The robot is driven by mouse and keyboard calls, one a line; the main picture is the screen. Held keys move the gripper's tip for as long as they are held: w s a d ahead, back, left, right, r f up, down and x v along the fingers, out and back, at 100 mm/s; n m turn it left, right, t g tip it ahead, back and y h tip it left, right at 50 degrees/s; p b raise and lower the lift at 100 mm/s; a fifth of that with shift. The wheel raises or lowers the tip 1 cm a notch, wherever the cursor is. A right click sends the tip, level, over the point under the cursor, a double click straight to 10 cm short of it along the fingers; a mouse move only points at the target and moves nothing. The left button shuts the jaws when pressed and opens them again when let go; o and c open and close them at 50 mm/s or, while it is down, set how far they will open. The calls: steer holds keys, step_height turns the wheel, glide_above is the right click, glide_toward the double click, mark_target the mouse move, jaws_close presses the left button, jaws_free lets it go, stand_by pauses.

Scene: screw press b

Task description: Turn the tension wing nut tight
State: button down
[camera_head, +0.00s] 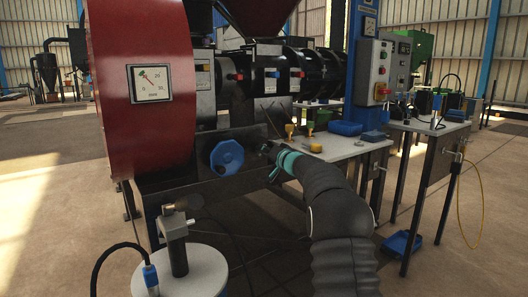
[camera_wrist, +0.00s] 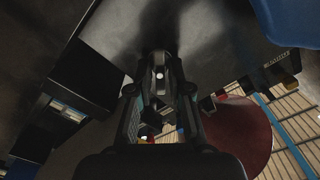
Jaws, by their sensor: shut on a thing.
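My gripper (camera_head: 268,150) reaches from the lower right to the dark front of the machine, just right of a blue handwheel (camera_head: 227,158). In the wrist view my gripper (camera_wrist: 160,92) points at a dark grey surface, with its two fingers close on either side of a small metal piece. This piece, the tension wing nut (camera_wrist: 159,74), has a bright round spot at its middle. The fingers are shut on it and hide its sides. In the head view the nut is hidden by my gripper, and how tight it is cannot be told.
A large red guard (camera_head: 140,130) with a dial gauge (camera_head: 149,83) stands left. A round white-topped stand (camera_head: 205,275) is at the front left. Open floor lies at far left.

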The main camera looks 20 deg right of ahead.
steer(key=shift+m, duration=0.3)
steer(key=m+b, duration=0.2)
steer(key=m, duration=1.7)
steer(key=shift+f, duration=0.15)
steer(key=shift+m, duration=0.3)
steer(key=c, duration=1.2)
jaws_free()
steer(key=shift+c, duration=0.2)
